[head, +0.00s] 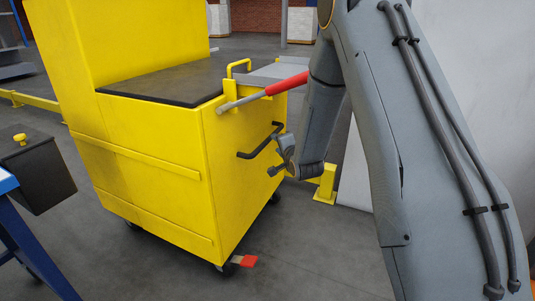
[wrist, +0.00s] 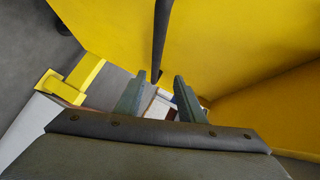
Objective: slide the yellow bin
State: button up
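The yellow bin (head: 155,150) is a tall wheeled cart in the middle left of the head view, with a dark flat top (head: 165,80). A black bar handle (head: 258,143) is on its right side face; in the wrist view the handle (wrist: 160,35) runs down from the top edge to between the fingertips. My gripper (head: 278,158) is beside the handle. In the wrist view my gripper (wrist: 158,85) has its fingers apart, with no finger clearly touching the bar. The bin's yellow wall (wrist: 240,40) fills the upper right there.
A red-gripped lever (head: 287,84) sticks out above the handle. A caster with a red pedal (head: 244,261) shows below. A yellow floor bracket (head: 326,183) and a pale wall are at the right. A black box (head: 38,172) is at the left. Floor in front is clear.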

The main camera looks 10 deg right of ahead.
aim_at(268, 140)
jog(key=shift+w+a+f+m+t+y+b, duration=0.25)
jog(key=shift+w+f+m+t+b, duration=0.65)
jog(key=shift+w, duration=1.1)
jog(key=shift+w+a+f+m+t+y+b, duration=0.2)
jog(key=shift+w+f+m+t+b, duration=0.25)
jog(key=shift+w+b, duration=1.2)
jog(key=shift+w+a+f+m+t+y+b, duration=0.25)
jog(key=shift+w+f+m+t+b, duration=0.45)
jog(key=shift+w, duration=1.7)
grip_shut()
